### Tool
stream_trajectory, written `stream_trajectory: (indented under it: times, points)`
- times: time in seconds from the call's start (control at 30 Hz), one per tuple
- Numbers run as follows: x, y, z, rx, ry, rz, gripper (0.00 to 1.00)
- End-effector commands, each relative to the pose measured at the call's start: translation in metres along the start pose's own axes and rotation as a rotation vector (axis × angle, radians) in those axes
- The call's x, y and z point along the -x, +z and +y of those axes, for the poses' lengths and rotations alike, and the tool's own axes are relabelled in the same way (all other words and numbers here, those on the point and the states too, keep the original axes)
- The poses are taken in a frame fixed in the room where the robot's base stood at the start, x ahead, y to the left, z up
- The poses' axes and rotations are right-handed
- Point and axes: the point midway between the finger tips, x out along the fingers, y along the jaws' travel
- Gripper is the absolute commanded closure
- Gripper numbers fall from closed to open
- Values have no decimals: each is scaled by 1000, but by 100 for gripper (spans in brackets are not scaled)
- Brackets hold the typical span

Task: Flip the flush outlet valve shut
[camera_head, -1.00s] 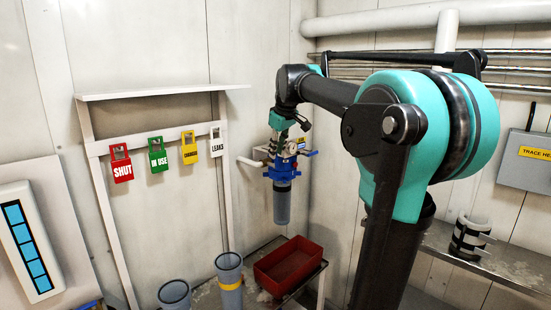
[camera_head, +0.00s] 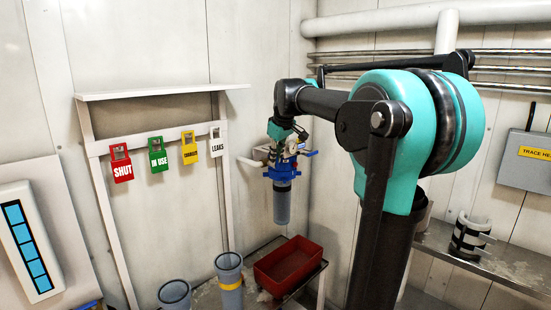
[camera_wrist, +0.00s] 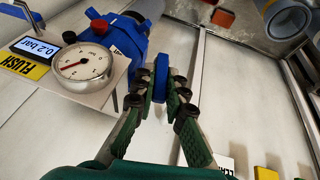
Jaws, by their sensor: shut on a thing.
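The filter housing (camera_head: 283,172) has a blue head and a grey bowl hanging below it. It shows in the head view near the corner and in the wrist view (camera_wrist: 118,38). My gripper (camera_wrist: 161,82) is shut on a blue valve handle (camera_wrist: 161,68), with one green finger on each side. The handle stands beside the blue head and lies nearly in line with my fingers. A round gauge (camera_wrist: 82,67) and a display reading 0.2 bar sit to its left, with a yellow FLUSH label (camera_wrist: 25,65). The valve body is mostly hidden.
A red bin (camera_head: 290,262) and grey cylinders (camera_head: 229,280) stand below the housing. SHUT (camera_head: 121,165), IN USE and other tags hang on the left rack. Another blue lever (camera_head: 313,153) sticks out right of the housing. Pipes run along the right wall.

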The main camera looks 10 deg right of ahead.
Motion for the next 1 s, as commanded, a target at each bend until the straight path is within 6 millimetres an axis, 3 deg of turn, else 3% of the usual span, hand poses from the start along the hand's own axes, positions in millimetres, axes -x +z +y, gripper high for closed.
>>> stream_trajectory:
  times: [0.37, 0.67, 0.7, 0.77, 1.0]
  points:
    - [-1, 1, 9, -76, -175, -1, 100]
    - [0, 0, 8, -79, -190, 0, 100]
    - [0, 0, 8, -79, -189, 0, 87]
    - [0, 0, 8, -79, -189, 0, 80]
    - [-1, 0, 8, -78, -188, 0, 79]
